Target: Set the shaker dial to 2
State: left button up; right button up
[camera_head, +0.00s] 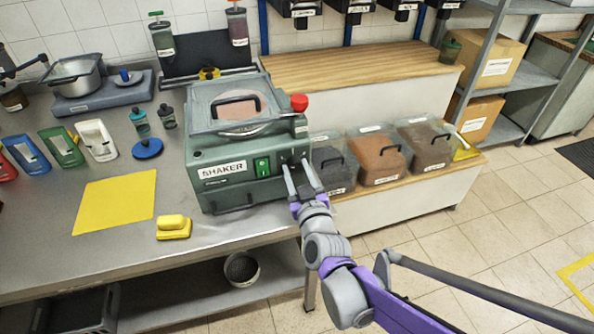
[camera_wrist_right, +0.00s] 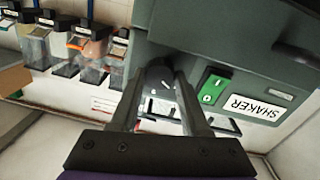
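The shaker (camera_head: 235,150) is a dark green machine with a clear lid, standing on the steel bench. Its front has a white SHAKER label and a green switch (camera_head: 262,167); the switch also shows in the wrist view (camera_wrist_right: 213,88). The dark grey dial (camera_wrist_right: 158,82) is on the front panel beside the switch, partly hidden by my fingers. My right gripper (camera_head: 297,172) is at this panel with its fingers apart, one on each side of the dial in the wrist view (camera_wrist_right: 161,90). I cannot tell whether they touch it. My left gripper is not in view.
A red knob (camera_head: 299,102) stands at the shaker's upper right corner. Clear bins (camera_head: 375,155) of dark and brown contents sit close to its right. A yellow sponge (camera_head: 173,227) and yellow mat (camera_head: 117,201) lie on the bench at left. The floor in front is clear.

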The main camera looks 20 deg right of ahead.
grip_shut()
jog(key=shift+m, duration=0.3)
jog(key=m+p, duration=0.1)
jog(key=m, duration=0.4)
jog(key=shift+r+m+p, duration=0.1)
jog(key=shift+m+p, duration=0.2)
jog(key=shift+p, duration=0.1)
jog(key=m+p, duration=0.1)
jog(key=m, duration=0.4)
jog(key=shift+y, duration=0.4)
jog(key=o, duration=0.8)
grip_release()
jog(key=shift+c, duration=0.2)
